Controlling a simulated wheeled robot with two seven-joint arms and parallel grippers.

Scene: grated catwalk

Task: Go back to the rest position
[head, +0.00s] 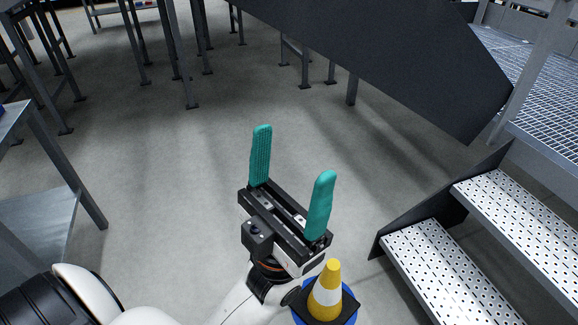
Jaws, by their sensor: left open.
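My left gripper (291,165) is in the middle of the head view, its two teal fingers spread wide apart with nothing between them. It points up and away from me over the bare grey floor. My left arm comes in from the lower left, white with a black joint. My right gripper does not show in this view.
A yellow and white cone (327,291) on a dark base over something blue stands just right of my left wrist. Metal steps (437,268) with perforated treads are at the lower right. A grey table (40,215) stands at the left. Open floor (150,140) lies ahead.

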